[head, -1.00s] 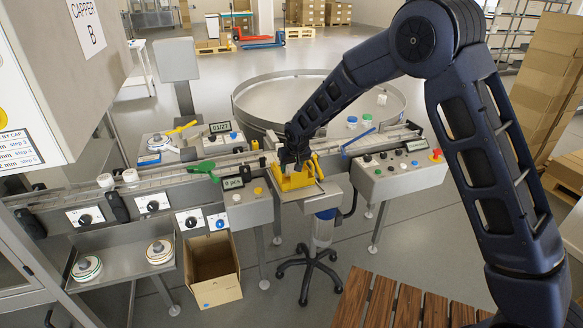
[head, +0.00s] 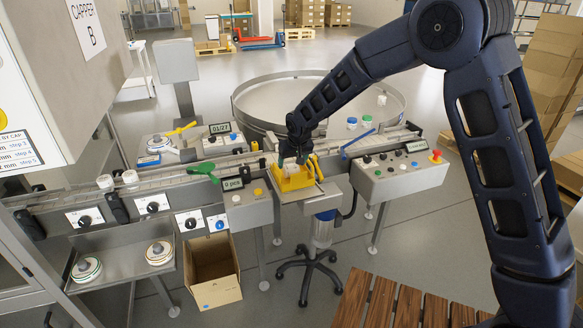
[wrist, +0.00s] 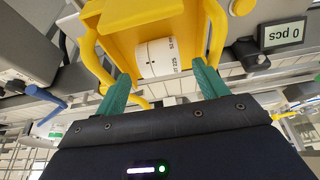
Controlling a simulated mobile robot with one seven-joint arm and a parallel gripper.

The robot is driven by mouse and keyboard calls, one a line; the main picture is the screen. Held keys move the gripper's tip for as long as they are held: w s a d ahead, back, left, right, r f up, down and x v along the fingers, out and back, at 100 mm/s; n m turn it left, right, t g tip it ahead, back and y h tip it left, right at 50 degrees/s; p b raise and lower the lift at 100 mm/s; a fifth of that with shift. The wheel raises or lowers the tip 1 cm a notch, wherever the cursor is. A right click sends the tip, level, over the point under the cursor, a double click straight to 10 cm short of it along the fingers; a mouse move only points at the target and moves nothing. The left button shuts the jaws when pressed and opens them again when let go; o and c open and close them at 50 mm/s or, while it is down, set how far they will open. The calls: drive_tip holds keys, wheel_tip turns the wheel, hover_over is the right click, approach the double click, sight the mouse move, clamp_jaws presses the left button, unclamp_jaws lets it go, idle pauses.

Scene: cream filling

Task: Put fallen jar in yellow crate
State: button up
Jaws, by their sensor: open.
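The yellow crate (head: 282,184) stands at the front edge of the conveyor, below my gripper (head: 292,161). In the wrist view the yellow crate (wrist: 118,22) fills the top middle. A white cylindrical jar (wrist: 160,58) with dark print lies on its side, apparently inside the crate. My gripper (wrist: 164,84) is open, its two green fingers on either side of the jar in the picture with gaps between. In the head view the hand and fingers partly hide the crate's inside.
White jars (head: 130,177) stand on the conveyor at left. Blue-topped (head: 351,122) and green-topped (head: 366,120) jars and a white one (head: 381,99) are on or near the round table (head: 270,92). A blue lever (head: 358,141) and a counter display (head: 233,183) flank the crate.

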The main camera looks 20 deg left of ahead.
drive_tip(key=v, duration=0.7)
drive_tip(key=shift+r, duration=0.2)
drive_tip(key=shift+d, duration=0.1)
drive_tip(key=w+d+r+m, duration=0.1)
drive_tip(key=w+d+r, duration=0.25)
drive_tip(key=d, duration=0.45)
drive_tip(key=w+d+r+m, duration=0.15)
drive_tip(key=d+r, duration=0.25)
drive_tip(key=d, duration=0.4)
drive_tip(key=w+d+r, duration=0.3)
drive_tip(key=d+r, duration=0.1)
drive_tip(key=d, duration=0.3)
drive_tip(key=s+d+r+m+t+h, duration=0.1)
drive_tip(key=s+d+r, duration=0.15)
drive_tip(key=d, duration=0.75)
drive_tip(key=s+d+r+m, duration=0.1)
drive_tip(key=d+r+m, duration=0.15)
drive_tip(key=d, duration=0.75)
drive_tip(key=s+d+f+m+h, duration=0.1)
drive_tip(key=s+d+m+h, duration=0.1)
drive_tip(key=s+d, duration=1.6)
drive_tip(key=d+m, duration=0.1)
drive_tip(key=d, duration=0.2)
